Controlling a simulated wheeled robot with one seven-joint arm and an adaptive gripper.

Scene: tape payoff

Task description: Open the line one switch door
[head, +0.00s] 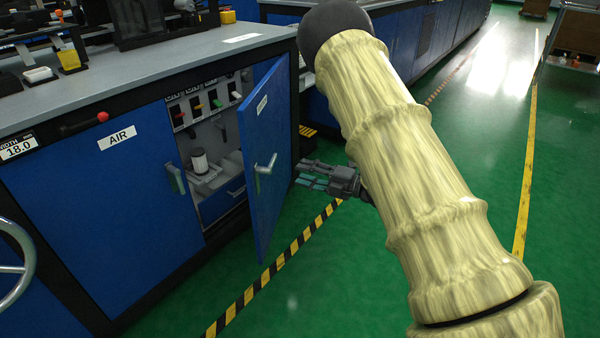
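A blue cabinet door (264,150) with a silver handle (265,177) and a small white label stands swung out from the machine, partly open. Behind it a compartment shows a row of coloured switches (197,107) and a white cylinder (199,161). The label's text is too small to read. My gripper (303,175) is to the right of the door, low over the floor, with its fingers pointing left toward the door. The fingers look spread with nothing between them. I cannot tell whether they touch the door.
A closed blue door (115,195) with an AIR label is left of the compartment. A handwheel (14,265) is at the left edge.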

